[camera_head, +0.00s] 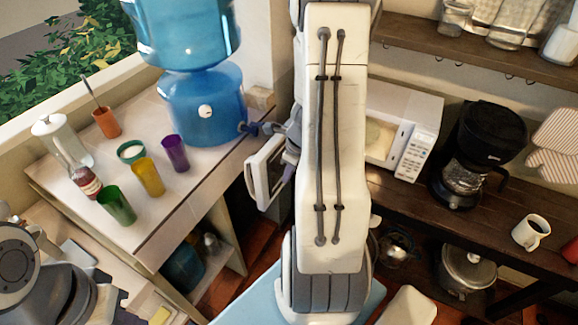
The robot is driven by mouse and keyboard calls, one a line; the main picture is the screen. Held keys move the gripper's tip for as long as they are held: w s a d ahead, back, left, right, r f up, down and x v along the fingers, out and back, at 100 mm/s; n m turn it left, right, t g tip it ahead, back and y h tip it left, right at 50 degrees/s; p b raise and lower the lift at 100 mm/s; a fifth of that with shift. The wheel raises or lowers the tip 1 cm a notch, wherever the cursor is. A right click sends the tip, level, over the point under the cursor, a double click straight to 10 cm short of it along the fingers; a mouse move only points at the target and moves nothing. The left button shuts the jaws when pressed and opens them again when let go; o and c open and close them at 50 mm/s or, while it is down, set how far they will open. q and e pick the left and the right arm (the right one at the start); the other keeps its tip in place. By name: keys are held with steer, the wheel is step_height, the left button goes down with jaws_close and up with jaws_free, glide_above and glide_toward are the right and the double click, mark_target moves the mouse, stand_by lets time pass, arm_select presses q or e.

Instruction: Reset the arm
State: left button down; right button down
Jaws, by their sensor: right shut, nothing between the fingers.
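My right arm rises through the middle of the view, its large white link covering what lies behind it. My right gripper (288,166) shows only partly at the left edge of that link, beside a white panel with a dark inset that looks like the open microwave door (264,172). The gripper is shut with nothing held. I cannot tell whether it touches the panel. The microwave (425,135) stands to the right of the arm, with its lit inside partly showing. My left gripper is not in view.
A blue water dispenser (205,105) stands on the left counter (190,210) with several coloured cups. A black coffee maker (485,140) and a white mug (530,232) are on the dark right counter. A wooden shelf (460,45) runs along the upper right.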

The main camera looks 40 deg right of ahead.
steer(key=shift+s+r, duration=0.1)
steer(key=shift+r, duration=0.35)
steer(key=w+a+r+n+g+y+b, duration=0.1)
steer(key=a+n+b, duration=0.2)
steer(key=a+n, duration=0.6)
steer(key=w+a+r+n+y+b, duration=0.1)
steer(key=w+a+n+b, duration=0.1)
steer(key=a+n, duration=0.75)
steer(key=s+a+r+n+g+h+b, duration=0.1)
steer(key=s+a+n+b, duration=0.4)
steer(key=s+a+n, duration=1)
steer(key=s+n, duration=0.1)
steer(key=n, duration=0.5)
steer(key=shift+a+n+g+h+b, duration=0.2)
steer(key=shift+n+g+h+b, duration=0.15)
steer(key=shift+g+h+b, duration=0.05)
